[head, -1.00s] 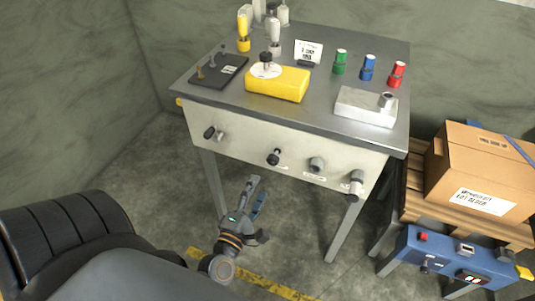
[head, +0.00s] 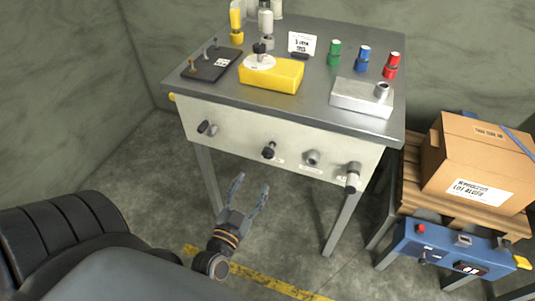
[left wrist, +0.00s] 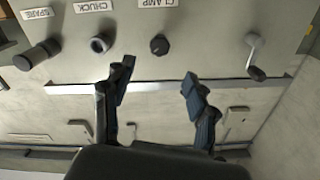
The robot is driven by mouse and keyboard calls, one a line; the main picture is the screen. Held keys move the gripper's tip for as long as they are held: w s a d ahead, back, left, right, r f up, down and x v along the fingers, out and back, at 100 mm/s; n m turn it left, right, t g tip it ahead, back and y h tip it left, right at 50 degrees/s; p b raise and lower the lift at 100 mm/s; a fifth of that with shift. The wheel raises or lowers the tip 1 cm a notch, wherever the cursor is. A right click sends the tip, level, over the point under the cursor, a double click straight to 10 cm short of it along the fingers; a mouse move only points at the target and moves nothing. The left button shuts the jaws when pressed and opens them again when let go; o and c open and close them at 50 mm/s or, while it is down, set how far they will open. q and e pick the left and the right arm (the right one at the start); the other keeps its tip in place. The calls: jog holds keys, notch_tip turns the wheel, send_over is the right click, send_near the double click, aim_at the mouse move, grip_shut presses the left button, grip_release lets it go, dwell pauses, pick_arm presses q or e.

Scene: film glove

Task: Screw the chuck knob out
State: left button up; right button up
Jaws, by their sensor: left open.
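The chuck knob (head: 312,158) is a grey round knob on the bench's front panel, between a black knob and a grey knob with a black end. In the left wrist view the chuck knob (left wrist: 100,44) shows at the upper left, beside its CHUCK label (left wrist: 93,6). My left gripper (head: 250,188) is open and empty, below and in front of the panel, left of the chuck knob in the head view. In the left wrist view its two fingers (left wrist: 157,78) stand apart below the CLAMP knob (left wrist: 159,44). My right gripper is not in view.
The front panel also has a crank (head: 207,128) and a SPARE knob (head: 352,176). The bench top (head: 218,91) holds a yellow block (head: 271,76), a grey block (head: 362,98) and several bottles. A cardboard box (head: 480,170) on a pallet stands at the right. Open floor surrounds my gripper.

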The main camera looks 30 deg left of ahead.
aim_at(266, 156)
pick_arm(q)
jog(key=x, duration=1.2)
jog(key=shift+w, duration=0.4)
jog(key=shift+r, duration=0.1)
jog(key=shift+c, duration=0.5)
jog(key=c, duration=1.1)
